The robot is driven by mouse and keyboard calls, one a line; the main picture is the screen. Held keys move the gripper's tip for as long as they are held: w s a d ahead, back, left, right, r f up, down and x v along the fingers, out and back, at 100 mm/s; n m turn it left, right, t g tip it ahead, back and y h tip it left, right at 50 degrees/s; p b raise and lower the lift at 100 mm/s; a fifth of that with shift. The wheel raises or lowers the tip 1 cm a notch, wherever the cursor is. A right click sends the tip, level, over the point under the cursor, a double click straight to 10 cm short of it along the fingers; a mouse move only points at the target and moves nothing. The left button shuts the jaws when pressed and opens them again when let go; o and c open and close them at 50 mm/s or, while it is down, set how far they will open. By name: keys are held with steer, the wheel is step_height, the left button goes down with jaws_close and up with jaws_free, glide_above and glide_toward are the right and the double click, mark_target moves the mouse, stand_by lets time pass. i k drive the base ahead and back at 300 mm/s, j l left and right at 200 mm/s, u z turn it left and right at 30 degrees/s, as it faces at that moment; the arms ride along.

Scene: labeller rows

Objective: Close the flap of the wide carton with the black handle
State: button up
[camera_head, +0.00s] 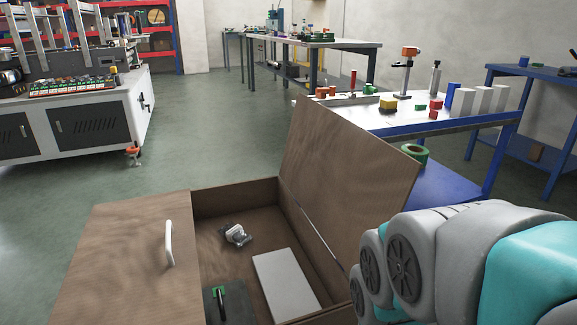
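A brown open carton (234,186) stands at the bottom middle. Its left flap (120,250) lies folded outward, roughly flat, with a white handle (169,243) on it. Its right flap (345,165) stands up, tilted to the right along its hinge; no handle shows on its visible face. A black curved handle (222,304) is seen in the carton's near left part, on a dark piece with a green patch; I cannot tell whether it belongs to the carton. My grey and teal arm is at the lower right, beside the carton. My gripper is not in view.
Inside the carton lie a small grey metal part (236,235) and a white flat block (286,284). A blue-framed table (455,118) with several small items stands behind the right flap. A white cabinet (75,125) is at far left. Green floor (195,140) is clear between.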

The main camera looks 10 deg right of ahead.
mark_target(349, 182)
steer(key=l+u, duration=0.2)
steer(key=u, duration=0.15)
steer(key=i+l+u, duration=0.1)
steer(key=l+u, duration=0.15)
steer(key=u, duration=0.15)
steer(key=l+u, duration=0.45)
steer(key=l, duration=0.35)
steer(key=k+l, duration=0.15)
steer(key=l, duration=0.3)
steer(key=l+u, duration=0.15)
steer(key=l, duration=0.3)
steer(key=k+l+u, duration=0.1)
steer(key=l, duration=0.3)
steer(key=k, duration=0.55)
